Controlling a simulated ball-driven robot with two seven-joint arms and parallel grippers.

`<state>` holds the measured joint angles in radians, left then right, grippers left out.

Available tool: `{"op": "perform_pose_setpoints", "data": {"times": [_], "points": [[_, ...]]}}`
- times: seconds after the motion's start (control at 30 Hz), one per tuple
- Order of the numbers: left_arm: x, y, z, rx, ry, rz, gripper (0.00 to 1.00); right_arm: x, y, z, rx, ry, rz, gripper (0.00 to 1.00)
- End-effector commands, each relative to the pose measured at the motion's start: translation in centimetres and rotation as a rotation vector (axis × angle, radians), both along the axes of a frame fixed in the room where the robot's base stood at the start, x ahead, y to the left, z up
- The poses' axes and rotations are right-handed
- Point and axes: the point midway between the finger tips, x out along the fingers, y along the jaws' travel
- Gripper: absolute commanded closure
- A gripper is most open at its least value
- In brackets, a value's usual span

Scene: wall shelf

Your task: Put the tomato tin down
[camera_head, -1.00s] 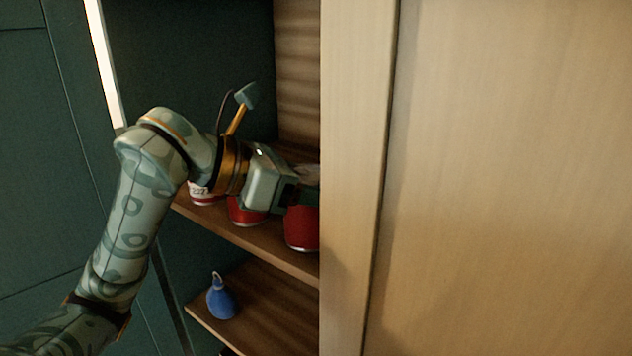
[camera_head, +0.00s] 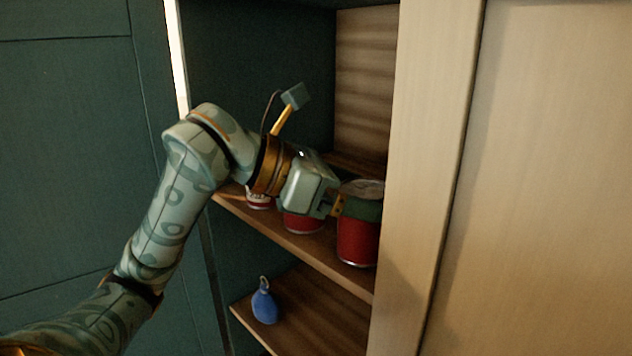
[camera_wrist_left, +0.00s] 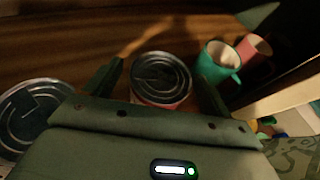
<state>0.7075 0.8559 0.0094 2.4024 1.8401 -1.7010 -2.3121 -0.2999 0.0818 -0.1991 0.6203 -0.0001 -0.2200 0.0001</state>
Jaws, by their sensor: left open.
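A red tin (camera_head: 357,245) with a silvery lid stands upright on the middle shelf, close to its front edge. My left gripper (camera_head: 358,208) is at its upper part, with a dark green finger across the front of the tin. In the left wrist view the tin's round lid (camera_wrist_left: 160,78) lies between the two spread fingers (camera_wrist_left: 160,88). The jaws are open. I cannot tell whether a finger touches the tin. The tin's label is too dark to read. My right gripper is not in view.
A second red tin (camera_head: 302,222) and a red-and-white tin (camera_head: 260,199) stand left on the same shelf (camera_head: 330,262). The wrist view shows a teal mug (camera_wrist_left: 218,64) and a pink mug (camera_wrist_left: 254,48) beyond. A blue item (camera_head: 264,305) sits below. A wooden panel (camera_head: 430,180) bounds the right.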

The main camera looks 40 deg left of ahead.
Motion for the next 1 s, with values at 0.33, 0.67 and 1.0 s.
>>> {"op": "perform_pose_setpoints", "data": {"times": [0.33,0.67,1.0], "points": [[-5.3,4.4,2.4,0.005,-0.001,0.003,0.17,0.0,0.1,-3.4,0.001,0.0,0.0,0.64],[-6.9,5.6,3.7,0.001,0.0,-0.001,0.17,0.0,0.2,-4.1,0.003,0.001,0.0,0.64],[-6.7,5.6,3.5,-0.004,0.006,0.003,0.17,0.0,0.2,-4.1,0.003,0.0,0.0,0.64]]}}
